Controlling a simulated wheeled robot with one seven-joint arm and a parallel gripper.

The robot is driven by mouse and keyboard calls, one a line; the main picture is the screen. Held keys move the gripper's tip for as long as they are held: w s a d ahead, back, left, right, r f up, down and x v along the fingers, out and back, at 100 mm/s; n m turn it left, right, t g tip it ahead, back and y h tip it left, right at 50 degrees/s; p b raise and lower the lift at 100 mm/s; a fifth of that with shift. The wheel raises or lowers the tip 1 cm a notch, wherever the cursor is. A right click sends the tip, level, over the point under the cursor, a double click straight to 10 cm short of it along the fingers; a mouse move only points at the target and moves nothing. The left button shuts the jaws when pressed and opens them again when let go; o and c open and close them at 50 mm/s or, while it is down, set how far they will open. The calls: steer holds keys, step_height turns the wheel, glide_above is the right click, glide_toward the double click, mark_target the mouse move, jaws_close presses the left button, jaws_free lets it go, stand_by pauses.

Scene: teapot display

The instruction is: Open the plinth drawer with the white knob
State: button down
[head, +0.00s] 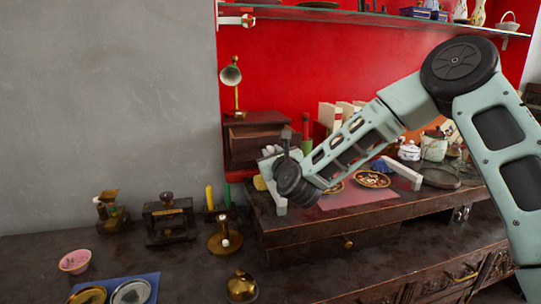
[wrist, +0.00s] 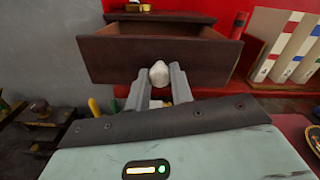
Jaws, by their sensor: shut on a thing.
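The plinth (head: 262,118) is a small dark-wood box on the raised shelf of the desk, against the red panel. Its drawer (wrist: 120,58) stands partly pulled out in the wrist view, with its side walls and part of the inside showing behind the brown front. The white knob (wrist: 159,74) sits at the middle of the drawer front. My gripper (wrist: 160,84) is shut on the knob, with one grey finger on each side. In the head view my wrist hides the knob and part of the plinth.
A brass lamp (head: 232,78) stands on the plinth. White-spined binders (wrist: 296,48) and a red bottle-like object (wrist: 239,25) stand to the right. Another drawer with a brass knob (head: 348,244) is below. A glass shelf (head: 380,16) hangs above.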

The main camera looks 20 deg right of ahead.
steer(key=c, duration=1.2)
jaws_free()
steer(key=s+b, duration=0.1)
steer(key=s, duration=1.6)
steer(key=shift+s, duration=0.2)
